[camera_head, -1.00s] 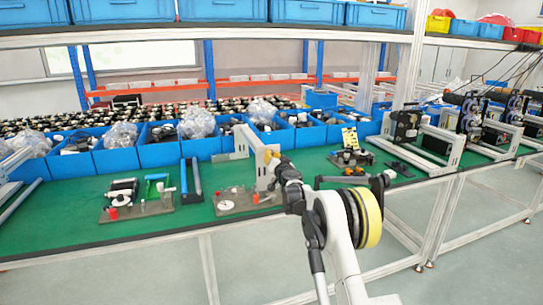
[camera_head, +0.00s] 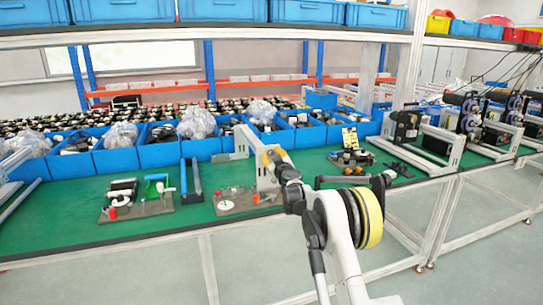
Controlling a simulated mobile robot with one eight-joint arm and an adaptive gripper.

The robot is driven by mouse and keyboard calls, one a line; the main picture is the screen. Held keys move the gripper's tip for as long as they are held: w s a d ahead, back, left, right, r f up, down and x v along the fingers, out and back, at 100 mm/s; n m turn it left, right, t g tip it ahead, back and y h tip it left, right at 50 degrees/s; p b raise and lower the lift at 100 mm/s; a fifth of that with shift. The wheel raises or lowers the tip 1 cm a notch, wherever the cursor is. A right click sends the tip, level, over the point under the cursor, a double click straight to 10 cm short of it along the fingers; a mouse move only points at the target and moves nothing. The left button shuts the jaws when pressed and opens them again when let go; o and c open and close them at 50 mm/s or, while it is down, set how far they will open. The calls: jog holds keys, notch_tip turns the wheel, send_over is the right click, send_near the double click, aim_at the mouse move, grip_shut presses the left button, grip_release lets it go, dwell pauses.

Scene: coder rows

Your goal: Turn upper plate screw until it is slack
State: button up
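My gripper (camera_head: 272,156) is at the end of my raised arm, in front of a pale upright plate (camera_head: 262,172) of a bracket frame on the green bench. At this size I cannot tell whether anything is between the fingers.
A grey fixture with a white disc and red knob (camera_head: 226,205) lies left of the plate. Another fixture (camera_head: 150,205) stands further left. Blue bins (camera_head: 160,154) line the back of the green bench (camera_head: 60,225). Right of my arm is a dark fixture (camera_head: 350,158).

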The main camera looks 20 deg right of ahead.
jog(key=m, duration=0.9)
jog(key=shift+m, duration=0.4)
